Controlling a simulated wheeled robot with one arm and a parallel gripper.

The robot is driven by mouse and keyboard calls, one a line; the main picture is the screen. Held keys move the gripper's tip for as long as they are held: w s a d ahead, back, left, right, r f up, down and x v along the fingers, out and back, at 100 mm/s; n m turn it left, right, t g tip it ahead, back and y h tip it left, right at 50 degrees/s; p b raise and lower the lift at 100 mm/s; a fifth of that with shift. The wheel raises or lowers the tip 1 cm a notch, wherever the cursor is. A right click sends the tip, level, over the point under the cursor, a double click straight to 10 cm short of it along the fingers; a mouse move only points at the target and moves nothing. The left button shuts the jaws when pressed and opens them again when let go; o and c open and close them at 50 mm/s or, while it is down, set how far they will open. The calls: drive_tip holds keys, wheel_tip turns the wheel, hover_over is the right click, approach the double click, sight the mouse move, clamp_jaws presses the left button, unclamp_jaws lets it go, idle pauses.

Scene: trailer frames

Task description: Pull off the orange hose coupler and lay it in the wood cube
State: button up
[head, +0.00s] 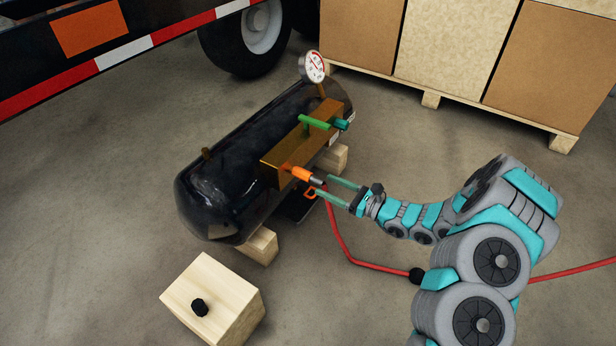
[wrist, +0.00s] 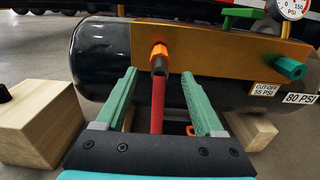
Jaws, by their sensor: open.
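The orange hose coupler (head: 301,173) sits on the front of the brass manifold bar on the black tank. In the wrist view the coupler (wrist: 158,50) has a dark collar and a red hose (wrist: 158,105) hanging from it. My gripper (head: 324,187) is open, its green fingers pointing at the coupler. In the wrist view the gripper (wrist: 159,78) has one finger on each side of the hose, tips just short of the coupler. The wood cube (head: 235,315) stands on the floor at front left, a black knob-like piece on its top.
The black tank (head: 220,150) rests on wood blocks (head: 262,245). A green lever (head: 313,121), a teal fitting (head: 341,125) and a gauge (head: 314,67) are at its right end. The red hose crosses the floor under my arm. A loaded pallet (head: 430,99) stands behind. Floor beside the cube is clear.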

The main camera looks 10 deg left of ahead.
sight(311, 178)
drive_tip(key=shift+b+x, duration=1.2)
drive_tip(key=shift+x, duration=3.3)
drive_tip(key=shift+b, duration=0.4)
clamp_jaws()
drive_tip(key=shift+p+v, duration=0.6)
drive_tip(key=shift+v, duration=2.4)
